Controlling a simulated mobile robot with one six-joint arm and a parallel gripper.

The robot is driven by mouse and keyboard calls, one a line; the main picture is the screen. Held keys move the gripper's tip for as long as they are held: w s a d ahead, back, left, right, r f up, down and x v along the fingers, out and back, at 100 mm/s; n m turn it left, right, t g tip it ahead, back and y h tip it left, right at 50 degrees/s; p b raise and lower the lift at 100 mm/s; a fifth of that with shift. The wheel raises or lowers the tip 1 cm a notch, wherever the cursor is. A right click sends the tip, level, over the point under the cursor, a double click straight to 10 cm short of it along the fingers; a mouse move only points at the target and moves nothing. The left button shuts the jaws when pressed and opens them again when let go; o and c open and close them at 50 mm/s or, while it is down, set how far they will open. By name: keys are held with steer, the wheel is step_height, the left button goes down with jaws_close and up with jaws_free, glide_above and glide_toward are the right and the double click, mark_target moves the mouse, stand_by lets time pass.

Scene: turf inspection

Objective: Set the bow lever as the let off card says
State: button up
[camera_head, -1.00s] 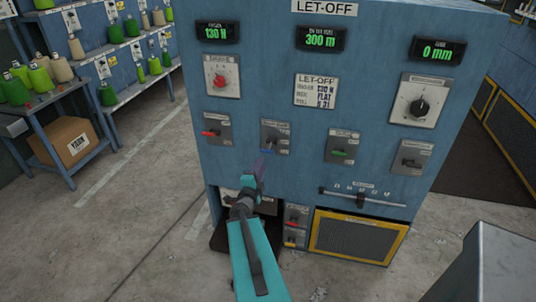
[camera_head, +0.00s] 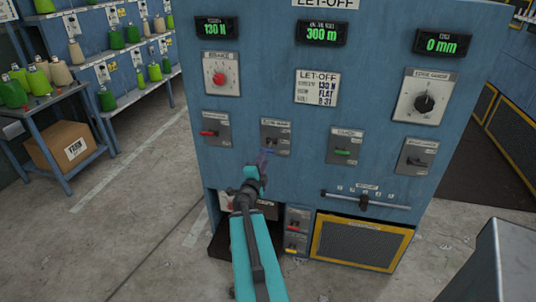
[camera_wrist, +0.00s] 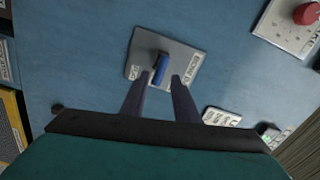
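The let-off card (camera_head: 317,88) on the blue panel reads, as far as I can make out, 130 N, FLAT and B 31. A grey plate with a blue lever (camera_head: 270,144) sits below and left of the card; its small label is too blurred to read for sure. The wrist view shows the blue lever (camera_wrist: 162,68) on its plate (camera_wrist: 182,58). My gripper (camera_head: 265,158) is just in front of and below this plate. In the wrist view my gripper (camera_wrist: 164,79) is open, its two fingertips near the lever's lower end, one either side; contact cannot be told.
Nearby are a red lever (camera_head: 209,133), a green lever (camera_head: 343,152), a dark lever (camera_head: 417,160), a red knob (camera_head: 219,78), a dark dial (camera_head: 424,103) and a slider (camera_head: 364,201). Displays read 130 N, 300 m and 0 mm. A yarn shelf table (camera_head: 60,105) stands left.

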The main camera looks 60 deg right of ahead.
mark_target(268, 149)
steer(key=shift+p+x, duration=0.75)
steer(key=shift+x, duration=3.25)
steer(key=shift+c, duration=0.3)
jaws_close()
